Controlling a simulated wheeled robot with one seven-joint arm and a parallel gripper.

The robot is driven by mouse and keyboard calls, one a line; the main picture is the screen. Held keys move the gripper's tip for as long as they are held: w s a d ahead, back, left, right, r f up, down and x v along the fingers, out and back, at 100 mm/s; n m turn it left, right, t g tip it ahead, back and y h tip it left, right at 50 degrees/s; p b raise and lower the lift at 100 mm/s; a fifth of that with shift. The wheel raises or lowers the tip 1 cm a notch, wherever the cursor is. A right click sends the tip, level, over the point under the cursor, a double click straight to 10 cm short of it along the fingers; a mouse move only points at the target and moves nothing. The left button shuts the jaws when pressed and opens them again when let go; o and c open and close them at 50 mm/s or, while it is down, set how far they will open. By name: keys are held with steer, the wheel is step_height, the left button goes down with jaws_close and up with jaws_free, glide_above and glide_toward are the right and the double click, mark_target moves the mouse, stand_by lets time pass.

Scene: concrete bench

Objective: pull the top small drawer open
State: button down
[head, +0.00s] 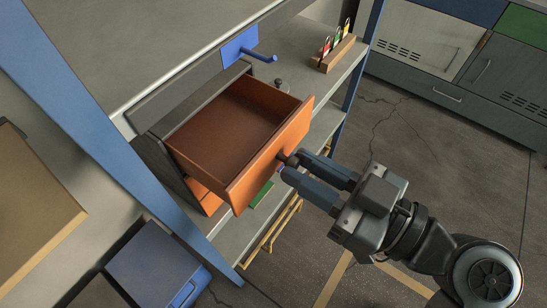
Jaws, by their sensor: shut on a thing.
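The top small drawer (269,155) is orange and stands pulled well out of its dark cabinet (188,115). Its inside is visible and looks empty. A dark round knob (289,159) sits on the drawer's front face. My gripper (291,167) is at the drawer front, with its two fingers shut on the knob, which they partly hide. A lower orange drawer (204,196) shows below and looks closed; most of its front is hidden by the open drawer.
The cabinet stands on a grey shelf with blue posts (88,125). Behind it are a blue plate with a peg (247,47) and a wooden block with colored padlocks (334,50). A blue-grey box (155,265) is at lower left. The floor at right is clear.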

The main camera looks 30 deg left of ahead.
steer(key=shift+d, duration=0.75)
steer(key=c, duration=1)
jaws_free()
steer(key=shift+s+d+b, duration=0.2)
steer(key=shift+d+b, duration=0.2)
steer(key=shift+d, duration=1.55)
steer(key=shift+s+d+b, duration=0.15)
steer(key=shift+d+b, duration=0.25)
steer(key=shift+d, duration=1.5)
